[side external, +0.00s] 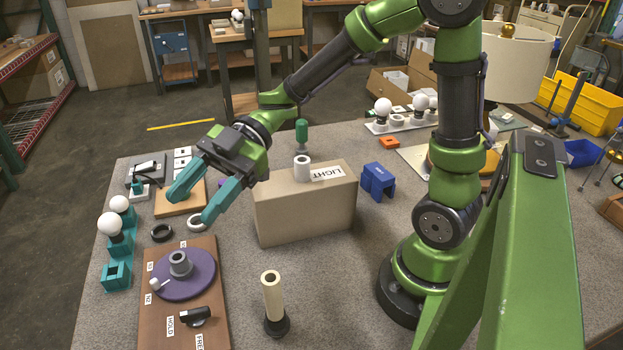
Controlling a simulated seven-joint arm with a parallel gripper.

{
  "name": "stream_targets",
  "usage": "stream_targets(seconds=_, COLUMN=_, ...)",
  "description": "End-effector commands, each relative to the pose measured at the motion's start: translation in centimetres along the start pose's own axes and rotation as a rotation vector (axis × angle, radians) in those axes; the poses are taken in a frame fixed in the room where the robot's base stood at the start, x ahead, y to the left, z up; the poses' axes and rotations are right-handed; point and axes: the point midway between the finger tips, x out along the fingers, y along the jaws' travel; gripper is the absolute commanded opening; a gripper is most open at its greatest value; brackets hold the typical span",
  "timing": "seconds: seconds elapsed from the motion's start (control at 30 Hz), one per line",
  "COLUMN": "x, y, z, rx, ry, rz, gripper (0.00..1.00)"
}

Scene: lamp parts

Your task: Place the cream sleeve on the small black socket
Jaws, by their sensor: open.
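A tall cream sleeve (272,294) stands upright at the front middle of the table. Its lower end meets a small black socket (277,324), and the sleeve appears to stand on or around it; how far down it goes cannot be told. My gripper (189,210) is open, with teal fingers spread apart and nothing between them. It hangs above the table, up and to the left of the sleeve, and well apart from it.
A brown board (212,328) with a purple disc (173,284) lies left of the sleeve. A cardboard box (305,214) marked LIGHT stands behind it. Teal holders (117,274) with bulbs are at the far left. A blue bracket (378,181) stands right of the box.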

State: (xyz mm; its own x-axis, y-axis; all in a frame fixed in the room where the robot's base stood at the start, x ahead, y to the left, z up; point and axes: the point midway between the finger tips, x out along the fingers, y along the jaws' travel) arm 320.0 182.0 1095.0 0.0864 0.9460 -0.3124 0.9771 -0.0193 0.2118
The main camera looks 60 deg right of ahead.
Motion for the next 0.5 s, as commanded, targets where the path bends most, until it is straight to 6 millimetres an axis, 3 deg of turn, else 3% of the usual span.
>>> stream_targets(seconds=0.03, x=-0.5, y=2.7, z=-0.9, rx=-0.008, ry=-0.031, rz=0.170, gripper=0.55)
stream_targets(seconds=0.1, x=-2.2, y=6.1, z=-1.7, rx=0.007, ry=-0.073, rz=0.404, gripper=0.55)
stream_targets(seconds=0.23, x=-7.5, y=10.4, z=-2.5, rx=0.089, ry=-0.155, rz=0.803, gripper=0.55)
stream_targets(seconds=0.37, x=-13.6, y=11.1, z=-2.1, rx=0.259, ry=-0.234, rz=1.132, gripper=0.55)
stream_targets(seconds=0.5, x=-18.7, y=7.9, z=-0.4, rx=0.547, ry=-0.305, rz=1.368, gripper=0.55)
